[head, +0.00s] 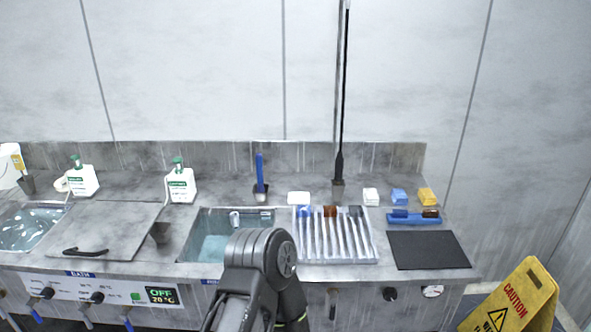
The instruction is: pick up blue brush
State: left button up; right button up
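An upright blue brush-like tool (260,170) stands in a small dark holder at the back of the counter, behind the sink. A blue piece with a brown part (413,217) lies on the right of the counter, in front of the small blocks; I cannot tell whether it is a brush. Several pale-handled tools lie in a ribbed tray (368,258), with blue, brown and dark ends at the back. A dark link of my own arm rises at the bottom middle, in front of the sink. Neither gripper's fingertips show.
A sink with water (200,250) lies left of the tray. A lidded bath (110,215) and two white pump bottles, one at the left (83,181), are further left. A tall black rod (342,110) stands behind the tray. A black mat (428,250) is clear. A yellow caution sign (515,298) stands front right.

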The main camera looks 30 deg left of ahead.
aim_at(259, 157)
jog(key=i+j+z, duration=0.1)
jog(key=j, duration=0.45)
jog(key=i+j, duration=0.15)
jog(key=j, duration=0.4)
jog(key=i+j+z, duration=0.15)
jog(key=j, duration=0.4)
jog(key=i+j, duration=0.1)
jog(key=j, duration=0.45)
jog(key=z, duration=0.05)
